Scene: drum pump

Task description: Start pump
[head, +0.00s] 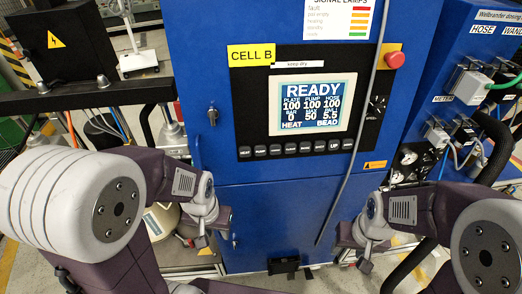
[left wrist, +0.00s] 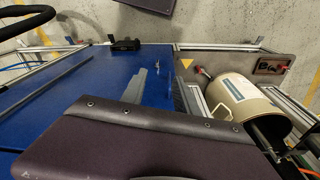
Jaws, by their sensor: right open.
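The blue pump cabinet (head: 270,200) stands in front of me. Its lit screen (head: 311,105) reads READY, with plate 100, pump 100, hose 100, HEAT and BEAD. A row of dark buttons (head: 297,149) runs below the screen; their labels are too small to read, apart from one that seems to say UP. A red mushroom knob (head: 395,60) sits at the panel's upper right. My left gripper (head: 205,222) is before the cabinet's lower left, its jaws apart and empty. My right gripper (head: 359,246) is open and empty at the lower right. Both are below the buttons, apart from them.
A grey cable (head: 346,178) hangs down the cabinet front, right of the screen. A second blue unit (head: 472,45) with plugs and hoses stands at right. A black box (head: 62,42) is at left.

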